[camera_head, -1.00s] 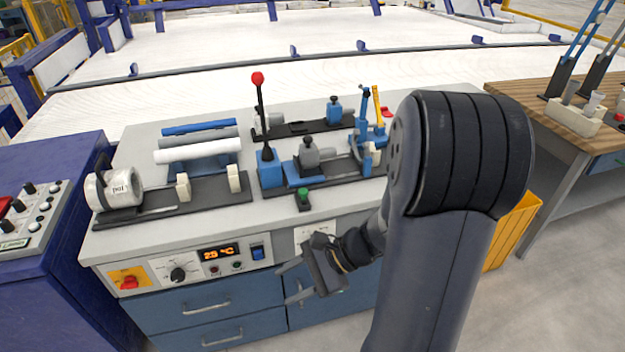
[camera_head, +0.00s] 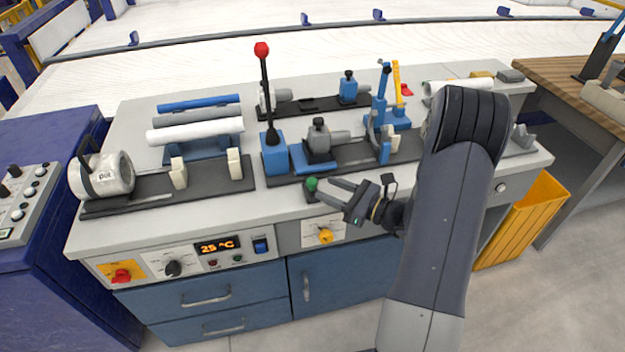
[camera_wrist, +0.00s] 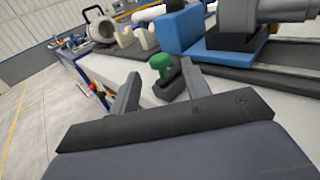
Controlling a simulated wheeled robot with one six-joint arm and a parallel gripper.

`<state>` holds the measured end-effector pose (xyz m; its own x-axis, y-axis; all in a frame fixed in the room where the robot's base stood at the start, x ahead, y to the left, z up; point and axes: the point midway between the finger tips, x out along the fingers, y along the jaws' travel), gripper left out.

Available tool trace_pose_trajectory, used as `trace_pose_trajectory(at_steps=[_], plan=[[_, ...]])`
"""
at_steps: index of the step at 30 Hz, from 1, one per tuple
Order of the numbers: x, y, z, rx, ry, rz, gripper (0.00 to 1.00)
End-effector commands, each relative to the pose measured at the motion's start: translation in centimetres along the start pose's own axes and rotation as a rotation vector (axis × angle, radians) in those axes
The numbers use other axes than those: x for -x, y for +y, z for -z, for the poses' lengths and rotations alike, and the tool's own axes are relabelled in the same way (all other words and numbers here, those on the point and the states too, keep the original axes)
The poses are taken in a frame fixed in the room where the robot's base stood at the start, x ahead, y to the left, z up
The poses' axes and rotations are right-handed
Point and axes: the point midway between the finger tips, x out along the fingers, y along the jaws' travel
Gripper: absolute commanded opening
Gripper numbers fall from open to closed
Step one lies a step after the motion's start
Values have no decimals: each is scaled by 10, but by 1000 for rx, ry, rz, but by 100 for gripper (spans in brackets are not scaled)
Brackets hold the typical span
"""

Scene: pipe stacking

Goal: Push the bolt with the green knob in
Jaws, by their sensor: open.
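The bolt's green knob (camera_head: 311,184) stands on a small dark base at the front edge of the grey bench top. In the wrist view the green knob (camera_wrist: 161,62) shows ahead of my fingertips, between them but nearer the right finger, with its dark base (camera_wrist: 170,82) below it. My gripper (camera_head: 330,191) is open and empty, just right of the knob in the head view, with its fingers pointing left toward it. In the wrist view my gripper (camera_wrist: 158,84) shows both fingers spread apart. I cannot tell whether a fingertip touches the knob or base.
A blue block with a red-topped lever (camera_head: 274,160) and a grey clamp (camera_head: 319,140) stand behind the knob. Pipes (camera_head: 195,132) lie on a rack at the left. The bench front below the knob has a yellow dial (camera_head: 325,236). The floor in front is clear.

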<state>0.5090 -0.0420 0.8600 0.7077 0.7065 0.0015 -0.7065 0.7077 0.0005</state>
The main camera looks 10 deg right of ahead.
Motion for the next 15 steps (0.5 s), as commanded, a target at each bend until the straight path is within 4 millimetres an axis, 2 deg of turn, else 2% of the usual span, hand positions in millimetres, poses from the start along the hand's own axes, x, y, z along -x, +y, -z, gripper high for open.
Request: trace_pose_trajectory(at_steps=[6,10,15], plan=[[-37,2,-1,0,1,-4,45],[-51,1,0,0,2,-3,45],[-59,1,0,0,1,-1,45]])
